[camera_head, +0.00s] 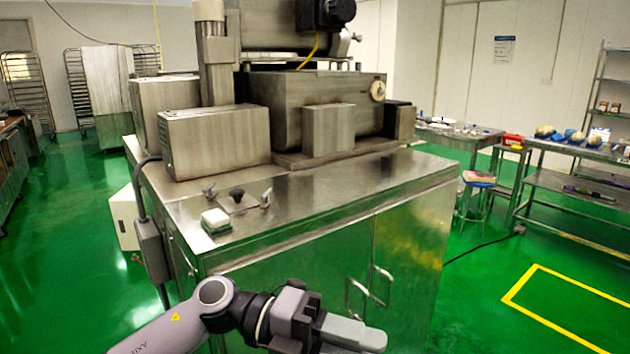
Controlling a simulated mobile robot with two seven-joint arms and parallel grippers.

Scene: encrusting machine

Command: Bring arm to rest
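My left arm comes in from the bottom left, in front of the steel machine cabinet (300,270). My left gripper (358,333) points right at the bottom edge, below the cabinet's door handles. Its grey fingers show close together with nothing seen between them, but the angle hides whether there is a gap. My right arm and gripper are not in view.
The encrusting machine (318,100) stands on the cabinet. A blue stool (478,178) and a steel table (575,185) stand right. Green floor (500,265) is clear at right.

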